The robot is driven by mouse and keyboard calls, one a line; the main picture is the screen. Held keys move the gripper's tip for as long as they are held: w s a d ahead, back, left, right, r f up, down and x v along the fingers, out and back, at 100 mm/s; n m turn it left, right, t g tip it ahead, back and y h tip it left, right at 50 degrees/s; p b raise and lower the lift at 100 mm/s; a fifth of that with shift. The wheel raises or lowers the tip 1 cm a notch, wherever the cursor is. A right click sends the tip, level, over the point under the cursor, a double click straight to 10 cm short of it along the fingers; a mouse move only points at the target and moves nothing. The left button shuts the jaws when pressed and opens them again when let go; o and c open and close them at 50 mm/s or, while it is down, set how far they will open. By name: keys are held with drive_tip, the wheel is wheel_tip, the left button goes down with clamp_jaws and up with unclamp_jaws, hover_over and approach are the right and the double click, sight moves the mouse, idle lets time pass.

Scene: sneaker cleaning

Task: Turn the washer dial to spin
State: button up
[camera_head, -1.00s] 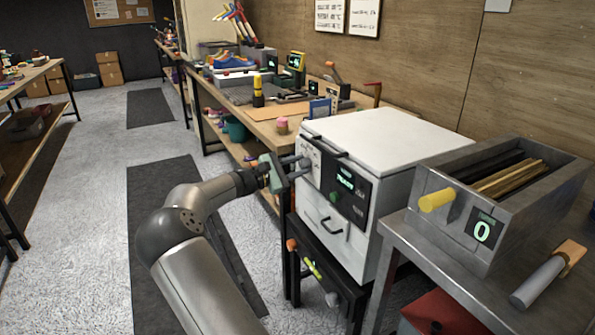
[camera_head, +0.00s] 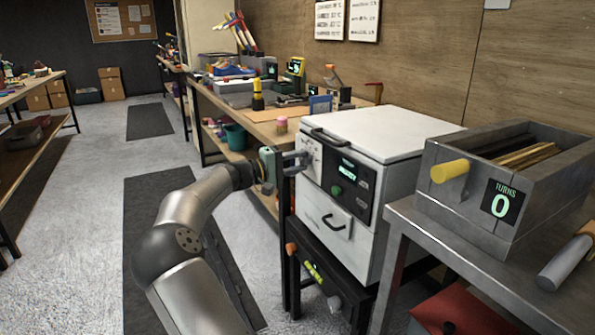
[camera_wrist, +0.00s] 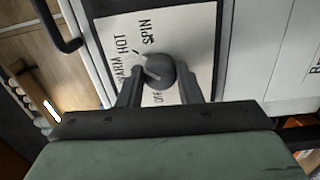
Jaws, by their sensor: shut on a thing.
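The washer (camera_head: 352,190) is a white box with a black display panel (camera_head: 347,180) on its front. Its grey round dial (camera_wrist: 156,70) sits on a white plate (camera_wrist: 190,25) marked with WARM, HOT, SPIN and a partly hidden OFF label. In the wrist view, a pale pointer mark on the dial leans up and left, but the label it meets is hard to tell. My gripper (camera_wrist: 158,88) has one finger on each side of the dial and is shut on it. In the head view, my gripper (camera_head: 296,163) is at the left of the washer's front.
A green button (camera_head: 336,191) and a drawer handle (camera_head: 334,223) are right of and below my gripper. A metal box with a yellow knob (camera_head: 450,171) and a counter reading 0 stands at right. A workbench lies behind; the left floor is open.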

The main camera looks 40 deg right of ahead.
drive_tip(key=m+b, duration=0.1)
drive_tip(key=m, duration=0.1)
drive_tip(key=m+b, duration=0.1)
drive_tip(key=b, duration=0.1)
drive_tip(key=m+b, duration=0.1)
drive_tip(key=m, duration=0.1)
drive_tip(key=shift+w+f+m+b, duration=0.1)
drive_tip(key=shift+f+m+b, duration=0.2)
drive_tip(key=shift+r+m+b, duration=0.15)
drive_tip(key=shift+m+b, duration=0.8)
drive_tip(key=shift+m, duration=0.25)
drive_tip(key=shift+r, duration=0.1)
drive_tip(key=o, duration=1)
drive_tip(key=shift+a, duration=0.1)
drive_tip(key=shift+w+a+p, duration=0.55)
drive_tip(key=shift+a+p, duration=0.15)
drive_tip(key=shift+a, duration=2.15)
drive_tip(key=shift+w+a+p, duration=0.6)
drive_tip(key=shift+a+p, duration=0.15)
drive_tip(key=shift+a, duration=2.05)
drive_tip(key=shift+w+a+p, duration=0.55)
drive_tip(key=shift+a+p, duration=0.15)
drive_tip(key=shift+a, duration=2.15)
